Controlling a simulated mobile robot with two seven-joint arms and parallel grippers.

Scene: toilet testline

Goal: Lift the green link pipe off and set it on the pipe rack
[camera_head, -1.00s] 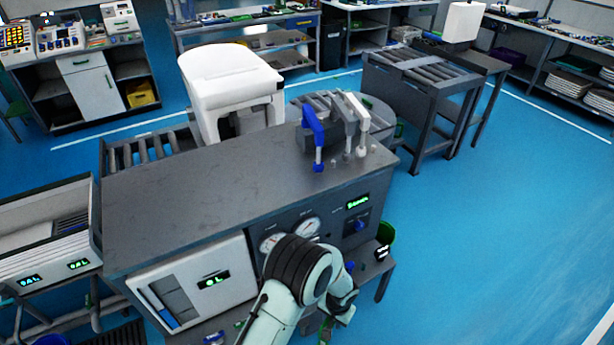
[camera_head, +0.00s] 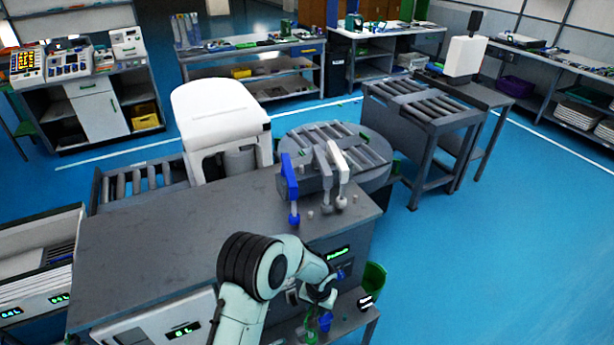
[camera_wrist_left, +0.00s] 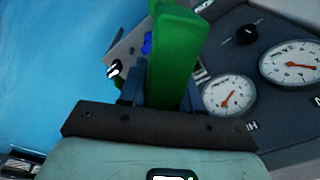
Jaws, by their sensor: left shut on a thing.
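The green link pipe (camera_wrist_left: 175,45) rises large between the fingers of my left gripper (camera_wrist_left: 164,92) in the left wrist view. The gripper is shut on it. In the head view my left arm comes in from the bottom, and the left gripper (camera_head: 318,300) is low at the front of the grey test bench (camera_head: 150,245). A small green piece (camera_head: 311,325), probably part of the pipe, shows just below it. The pipe's ends are not clear. I cannot pick out the pipe rack. My right gripper is not in view.
Upright clamps, one blue (camera_head: 289,183), stand on the bench's right end. A white toilet (camera_head: 215,120) is behind the bench. Gauges (camera_wrist_left: 232,95) are close beside the pipe. A green bin (camera_head: 375,276) stands at the bench's right. Blue floor (camera_head: 480,260) is clear further right.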

